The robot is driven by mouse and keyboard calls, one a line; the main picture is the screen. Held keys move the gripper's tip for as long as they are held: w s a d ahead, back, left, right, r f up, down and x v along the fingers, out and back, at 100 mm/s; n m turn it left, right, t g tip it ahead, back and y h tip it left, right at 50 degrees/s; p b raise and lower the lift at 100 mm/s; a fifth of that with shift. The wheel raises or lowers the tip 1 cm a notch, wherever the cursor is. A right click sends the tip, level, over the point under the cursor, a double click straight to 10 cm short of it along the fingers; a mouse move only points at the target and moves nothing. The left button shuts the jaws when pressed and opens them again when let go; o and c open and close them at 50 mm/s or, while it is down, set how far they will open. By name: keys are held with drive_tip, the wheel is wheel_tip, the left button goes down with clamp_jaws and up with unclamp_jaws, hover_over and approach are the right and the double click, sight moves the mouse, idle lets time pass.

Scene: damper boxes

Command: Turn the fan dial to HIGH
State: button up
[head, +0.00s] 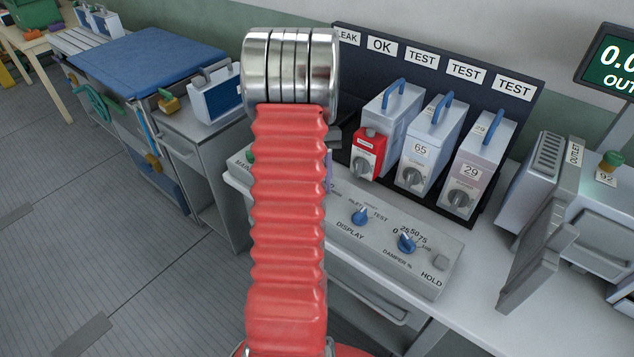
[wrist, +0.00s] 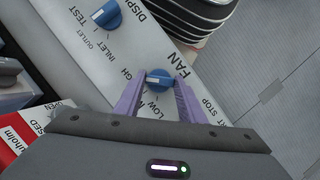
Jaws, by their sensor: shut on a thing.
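The fan dial (wrist: 159,80) is a small blue knob on a grey control panel (wrist: 75,40) in the wrist view. Its white mark points left, toward the side of the partly covered HIGH label (wrist: 125,75). The LOW label (wrist: 155,108) is below the dial and STOP (wrist: 207,106) is at lower right. My gripper (wrist: 160,83) has its two purple fingers shut on the dial, one on each side. In the head view my red arm hides the fan dial and most of my gripper.
The blue display dial (head: 360,215) and damper dial (head: 407,241) are on the same panel. Behind stand a red-fronted damper box (head: 368,153) and two pale ones (head: 418,150) (head: 470,165). A grey outlet unit (head: 570,220) is at right.

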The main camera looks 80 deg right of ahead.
drive_tip(key=o, duration=1)
drive_tip(key=shift+o, duration=0.2)
drive_tip(key=v, duration=1.3)
drive_tip(key=shift+r, duration=0.35)
drive_tip(key=shift+w+d, duration=0.1)
drive_tip(key=shift+d, duration=0.05)
